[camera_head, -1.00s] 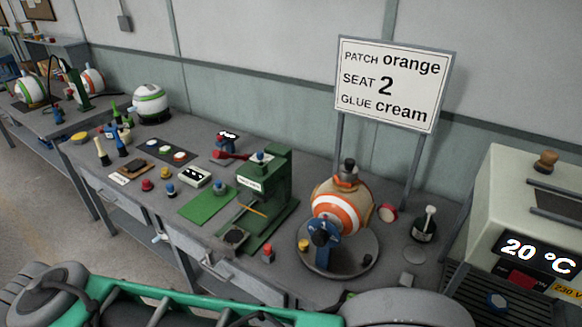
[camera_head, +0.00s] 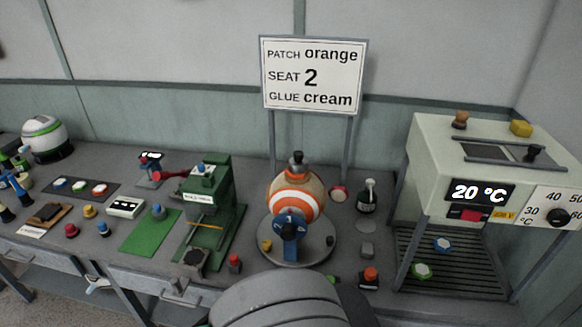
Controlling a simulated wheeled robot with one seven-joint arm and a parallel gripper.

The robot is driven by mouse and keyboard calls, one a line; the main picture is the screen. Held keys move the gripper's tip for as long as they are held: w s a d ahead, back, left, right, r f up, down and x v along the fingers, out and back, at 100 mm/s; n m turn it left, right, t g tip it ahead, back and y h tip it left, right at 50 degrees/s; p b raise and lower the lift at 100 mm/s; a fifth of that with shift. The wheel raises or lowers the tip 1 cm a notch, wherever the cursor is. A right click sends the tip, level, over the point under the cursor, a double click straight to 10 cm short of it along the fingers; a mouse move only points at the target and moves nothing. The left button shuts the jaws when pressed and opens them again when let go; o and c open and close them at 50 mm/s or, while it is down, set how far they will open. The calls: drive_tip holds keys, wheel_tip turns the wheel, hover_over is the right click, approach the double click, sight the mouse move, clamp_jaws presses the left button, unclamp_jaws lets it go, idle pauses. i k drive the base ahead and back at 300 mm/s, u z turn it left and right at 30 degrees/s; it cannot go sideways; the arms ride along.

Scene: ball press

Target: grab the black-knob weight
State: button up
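I cannot tell for sure which piece is the black-knob weight. A small dark knobbed piece (camera_head: 535,152) stands by the slot on top of the pale oven at the right. Another dark knobbed piece (camera_head: 297,159) sits on top of the orange-striped ball (camera_head: 297,194). A small dark piece (camera_head: 330,241) stands on the round grey plate (camera_head: 300,258) under the ball. My arm's grey rounded link fills the bottom middle. My gripper's fingers are not visible.
The oven (camera_head: 438,140) reads 20 °C and has a brown-knob piece (camera_head: 460,119) and a yellow piece (camera_head: 521,128) on top. A green press (camera_head: 213,195) stands left of the ball. A sign (camera_head: 313,75) rises behind. A red-topped block (camera_head: 370,278) lies near the front edge.

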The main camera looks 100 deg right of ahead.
sight(297, 165)
drive_tip(key=z, duration=3.85)
drive_tip(key=i, duration=0.5)
drive_tip(key=u, duration=0.05)
drive_tip(key=k, duration=0.5)
drive_tip(key=u, duration=3.65)
drive_tip(key=k, duration=1.1)
drive_tip(key=z, duration=0.75)
